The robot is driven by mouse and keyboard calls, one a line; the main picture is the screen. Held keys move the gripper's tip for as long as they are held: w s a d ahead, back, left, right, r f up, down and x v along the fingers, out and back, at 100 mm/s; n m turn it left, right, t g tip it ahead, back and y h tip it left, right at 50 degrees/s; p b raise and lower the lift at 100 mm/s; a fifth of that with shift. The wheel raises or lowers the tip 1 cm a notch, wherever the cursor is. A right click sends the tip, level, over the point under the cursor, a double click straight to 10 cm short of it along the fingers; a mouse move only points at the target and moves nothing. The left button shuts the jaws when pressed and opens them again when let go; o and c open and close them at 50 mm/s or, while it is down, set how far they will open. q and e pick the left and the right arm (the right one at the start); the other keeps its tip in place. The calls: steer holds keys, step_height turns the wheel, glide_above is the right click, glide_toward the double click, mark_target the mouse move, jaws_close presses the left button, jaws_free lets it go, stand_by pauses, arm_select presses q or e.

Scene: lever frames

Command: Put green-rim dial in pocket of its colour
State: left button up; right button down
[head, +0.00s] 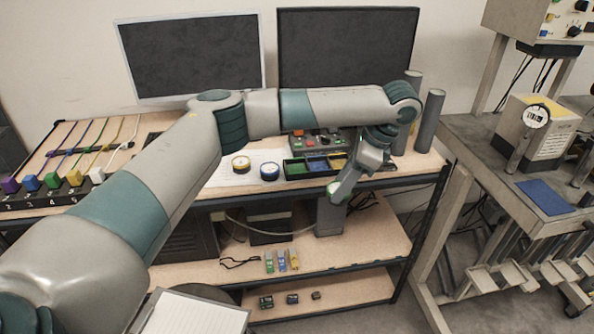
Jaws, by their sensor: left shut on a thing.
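My left gripper (342,182) points down and is shut on the green-rim dial (335,190), a small pale disc with a green edge. It holds the dial in front of the bench's front edge, right of and nearer than the black tray. The black tray (289,174) lies on the bench with green, blue and yellow pockets from left to right. My gripper and wrist partly cover its right end. The yellow-rim dial (240,164) and the blue-rim dial (269,171) stand on the bench left of the tray. My right gripper is not in view.
A control box (318,140) with buttons sits behind the tray. Grey cylinders (429,120) stand at the bench's right end. Two dark monitors (345,50) stand behind. Coloured plugs with cables (53,181) lie at the left. Lower shelves (300,262) hold small items.

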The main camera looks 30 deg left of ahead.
arm_select(q)
steer(key=w+a+r+m+t+h, duration=0.1)
steer(key=w+a+m, duration=0.3)
steer(key=w+m, duration=0.4)
steer(key=w+a+r+m+t+h, duration=0.2)
steer(key=w+a+r+m+t, duration=0.1)
steer(key=w+m, duration=0.5)
steer(key=shift+w+a+m+t, duration=0.15)
steer(key=shift+a+m+t, duration=0.3)
steer(key=shift+m+t, duration=0.35)
steer(key=s+a+f+p, duration=0.1)
steer(key=a+f, duration=0.1)
steer(key=a, duration=0.1)
steer(key=s+a+f+p, duration=0.1)
steer(key=a+f+p, duration=0.1)
steer(key=a, duration=0.2)
steer(key=s+a+f+p, duration=0.1)
steer(key=a+f, duration=0.2)
steer(key=a, duration=0.1)
steer(key=shift+s+a+p, duration=0.1)
steer(key=shift+p, duration=0.3)
steer(key=shift+f, duration=0.1)
